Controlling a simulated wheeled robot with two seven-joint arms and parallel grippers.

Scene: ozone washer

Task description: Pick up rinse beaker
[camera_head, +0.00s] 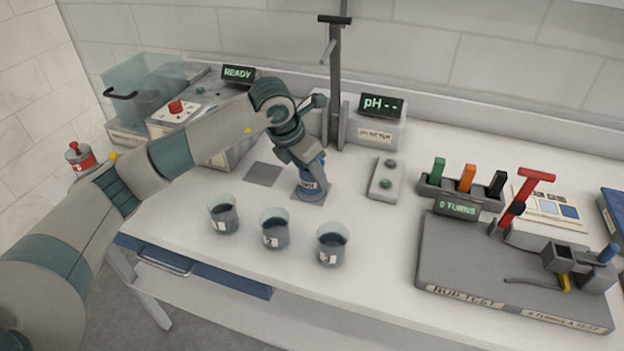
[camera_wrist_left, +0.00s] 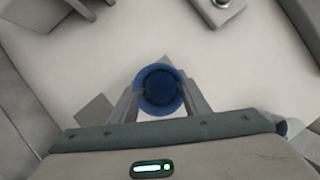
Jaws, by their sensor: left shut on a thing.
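My left arm reaches in from the left, and its gripper (camera_head: 308,166) points down at a blue beaker (camera_head: 312,186) with a pale label. The beaker stands upright at a grey square pad below the pH stand. In the left wrist view the same beaker (camera_wrist_left: 160,90) shows from above as a round blue rim with dark blue inside. The two fingers of my left gripper (camera_wrist_left: 160,98) are on either side of it, shut on it. I cannot tell whether the beaker's base touches the pad. My right gripper is in neither view.
Three numbered beakers, 1 (camera_head: 222,214), 2 (camera_head: 273,229) and 3 (camera_head: 332,244), stand along the front. A vertical stand (camera_head: 335,90) and pH meter (camera_head: 376,120) are behind. The rub test device (camera_head: 470,260) fills the right. A grey square pad (camera_head: 264,174) lies bare to the left.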

